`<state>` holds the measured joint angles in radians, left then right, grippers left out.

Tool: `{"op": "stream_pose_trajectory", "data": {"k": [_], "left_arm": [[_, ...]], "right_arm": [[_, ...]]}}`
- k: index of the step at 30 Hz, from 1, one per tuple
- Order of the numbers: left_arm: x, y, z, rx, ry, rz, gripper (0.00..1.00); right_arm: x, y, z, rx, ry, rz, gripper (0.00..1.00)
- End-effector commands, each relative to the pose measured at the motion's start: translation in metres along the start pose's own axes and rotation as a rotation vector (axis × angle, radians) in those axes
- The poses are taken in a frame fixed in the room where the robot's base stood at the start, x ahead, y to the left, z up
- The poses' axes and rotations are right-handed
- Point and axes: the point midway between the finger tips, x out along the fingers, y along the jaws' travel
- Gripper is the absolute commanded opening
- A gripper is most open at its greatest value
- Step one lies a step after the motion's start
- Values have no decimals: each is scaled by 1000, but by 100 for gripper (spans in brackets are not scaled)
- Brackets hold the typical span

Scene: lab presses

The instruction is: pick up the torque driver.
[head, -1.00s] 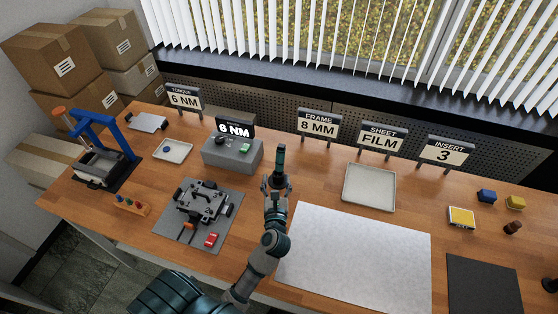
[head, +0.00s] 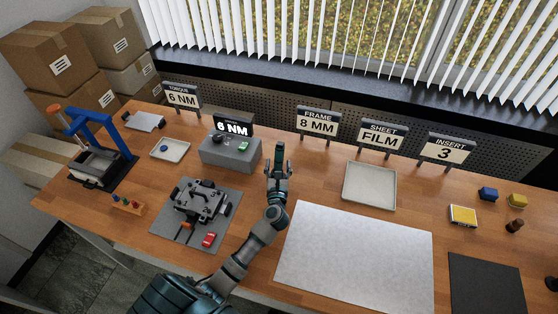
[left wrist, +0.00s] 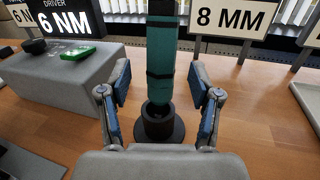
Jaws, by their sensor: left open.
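The torque driver (left wrist: 161,62) stands upright in a dark round base on the table, with a teal body and black bands. It also shows in the head view (head: 281,154), where my gripper partly covers it. My left gripper (left wrist: 160,92) is open, with one finger on each side of the driver's lower part. A gap shows between each finger and the driver in the left wrist view. In the head view my left gripper (head: 279,172) reaches away from me toward the driver. My right gripper is not in view.
A grey box with a "6 NM" display (head: 231,154) stands close to the left. A fixture on a grey mat (head: 211,240) lies nearer on the left. A pale tray (head: 370,203) and a white sheet (head: 355,285) lie to the right. Sign stands (head: 317,125) line the back.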

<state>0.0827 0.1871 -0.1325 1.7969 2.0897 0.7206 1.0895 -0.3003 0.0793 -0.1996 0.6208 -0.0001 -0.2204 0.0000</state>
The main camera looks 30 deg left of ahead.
Motion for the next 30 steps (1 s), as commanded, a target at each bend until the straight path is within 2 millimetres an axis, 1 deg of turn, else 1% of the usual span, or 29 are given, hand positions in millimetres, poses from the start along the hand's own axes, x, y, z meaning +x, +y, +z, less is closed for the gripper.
{"op": "stream_pose_trajectory", "data": {"k": [1, 4, 6, 9, 15, 16, 17, 18, 20, 21, 23, 30], "left_arm": [[10, -1, -1, 2, -4, 1, 63], [26, -2, -2, 2, -2, 1, 63], [34, -2, -2, 1, 0, 1, 63], [41, -2, 0, 1, -1, 1, 63], [41, -1, 1, 0, -1, 1, 63], [41, -1, 1, 0, -1, 1, 58], [41, -1, 1, 0, -1, 1, 51], [41, -1, 1, 0, 0, 1, 41], [41, -1, 1, 0, 0, 1, 26], [41, -2, 1, 0, 0, 1, 16], [41, -2, 1, 0, 0, 1, 1], [41, -2, 2, 0, -2, 0, 0]], "right_arm": [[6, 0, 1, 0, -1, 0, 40], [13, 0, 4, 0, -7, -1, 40], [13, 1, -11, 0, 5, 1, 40], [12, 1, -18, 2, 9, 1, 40], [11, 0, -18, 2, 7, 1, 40], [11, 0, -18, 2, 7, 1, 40], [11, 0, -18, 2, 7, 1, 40], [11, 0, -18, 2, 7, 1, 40], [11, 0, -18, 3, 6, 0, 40], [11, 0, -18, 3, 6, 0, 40], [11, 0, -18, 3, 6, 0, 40], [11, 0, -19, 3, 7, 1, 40]]}}
